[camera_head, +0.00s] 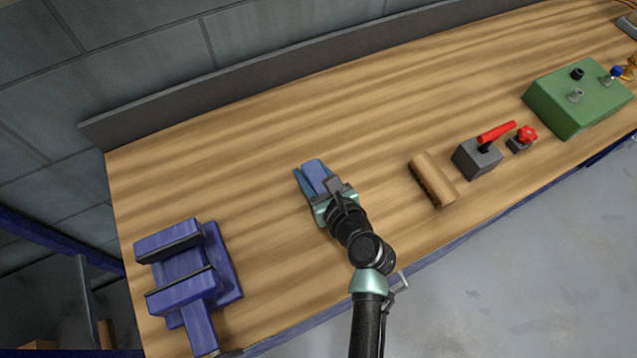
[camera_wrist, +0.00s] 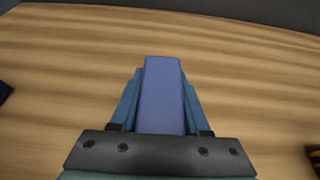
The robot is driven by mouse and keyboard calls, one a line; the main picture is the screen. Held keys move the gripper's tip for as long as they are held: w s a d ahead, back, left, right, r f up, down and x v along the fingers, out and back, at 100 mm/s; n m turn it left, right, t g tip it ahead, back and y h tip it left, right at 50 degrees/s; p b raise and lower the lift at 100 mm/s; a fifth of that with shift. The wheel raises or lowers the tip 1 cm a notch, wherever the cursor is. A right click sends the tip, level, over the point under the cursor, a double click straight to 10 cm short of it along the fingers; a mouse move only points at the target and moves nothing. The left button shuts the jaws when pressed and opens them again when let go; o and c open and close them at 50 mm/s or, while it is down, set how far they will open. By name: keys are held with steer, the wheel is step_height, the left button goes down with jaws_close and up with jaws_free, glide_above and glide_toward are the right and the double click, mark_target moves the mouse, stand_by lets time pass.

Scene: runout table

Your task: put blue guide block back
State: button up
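The blue guide block (camera_head: 314,169) is a plain blue bar near the middle of the bench in the head view. My gripper (camera_head: 315,178) is around it, and the block's far end sticks out past the fingertips. In the wrist view the block (camera_wrist: 162,95) lies lengthwise between the two teal-blue fingers, which press close on both its sides. Its near end is hidden behind the dark gripper plate. I cannot tell whether the block touches the bench or hangs just above it.
A blue vise (camera_head: 185,270) stands at the bench's left end. Right of my gripper are a wooden brush (camera_head: 433,180), a grey block with a red lever (camera_head: 477,158), a red knob (camera_head: 526,134) and a green box (camera_head: 578,98). The wooden bench (camera_head: 240,160) behind my gripper is clear up to a grey backboard (camera_head: 270,68).

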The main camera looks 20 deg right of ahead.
jaws_close()
stand_by(0.9)
steer(key=shift+r, duration=0.1)
